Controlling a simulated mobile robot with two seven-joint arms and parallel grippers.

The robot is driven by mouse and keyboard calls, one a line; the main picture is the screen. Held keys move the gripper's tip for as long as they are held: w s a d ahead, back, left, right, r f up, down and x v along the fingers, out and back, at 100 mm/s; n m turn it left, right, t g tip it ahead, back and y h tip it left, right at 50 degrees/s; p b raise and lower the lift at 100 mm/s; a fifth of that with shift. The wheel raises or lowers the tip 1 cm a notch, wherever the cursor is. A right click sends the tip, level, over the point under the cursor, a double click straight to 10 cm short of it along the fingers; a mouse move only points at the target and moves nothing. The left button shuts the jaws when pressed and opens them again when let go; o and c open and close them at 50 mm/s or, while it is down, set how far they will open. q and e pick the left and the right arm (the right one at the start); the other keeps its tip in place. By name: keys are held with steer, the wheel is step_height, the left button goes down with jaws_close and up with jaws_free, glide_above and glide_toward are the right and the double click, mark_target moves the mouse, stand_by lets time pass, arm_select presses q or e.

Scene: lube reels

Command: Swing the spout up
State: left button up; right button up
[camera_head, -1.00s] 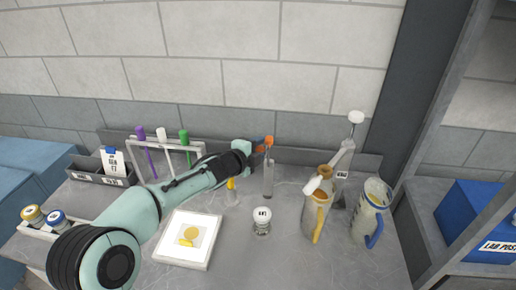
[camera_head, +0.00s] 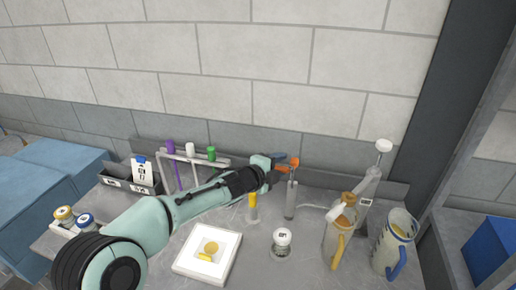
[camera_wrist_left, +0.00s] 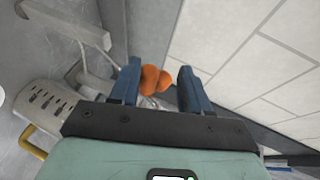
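A small orange piece (camera_head: 288,164) sits at the top of a slim grey upright cylinder (camera_head: 291,198) at mid-bench. My left gripper (camera_head: 281,160) is at this orange piece, reaching in from the left. In the left wrist view the orange piece (camera_wrist_left: 153,79) shows between my two blue fingers, with a gap to the right finger, so the gripper looks open. A pale stand (camera_head: 371,184) with a white knob on top has a pale arm reaching left near a brown-topped jug (camera_head: 337,240). I cannot tell for sure which part is the spout. My right gripper is not in view.
A clear jug with a blue handle (camera_head: 393,246) stands at the right. A labelled jar (camera_head: 281,243) and a white tray (camera_head: 181,262) stand in front. A rack (camera_head: 200,158) with purple, white and green tops is behind my left arm. A dark post rises at the right.

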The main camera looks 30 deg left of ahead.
arm_select(q)
steer(key=s+a+r+p, duration=0.1)
steer(key=s+a+r, duration=0.2)
steer(key=s+r, duration=0.4)
steer(key=shift+r, duration=0.95)
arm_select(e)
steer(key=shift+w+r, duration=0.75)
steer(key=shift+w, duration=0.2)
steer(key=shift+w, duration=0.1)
arm_select(q)
steer(key=v, duration=1.3)
steer(key=shift+s, duration=0.3)
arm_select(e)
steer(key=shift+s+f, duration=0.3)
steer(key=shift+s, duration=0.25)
arm_select(q)
steer(key=shift+w+d, duration=0.1)
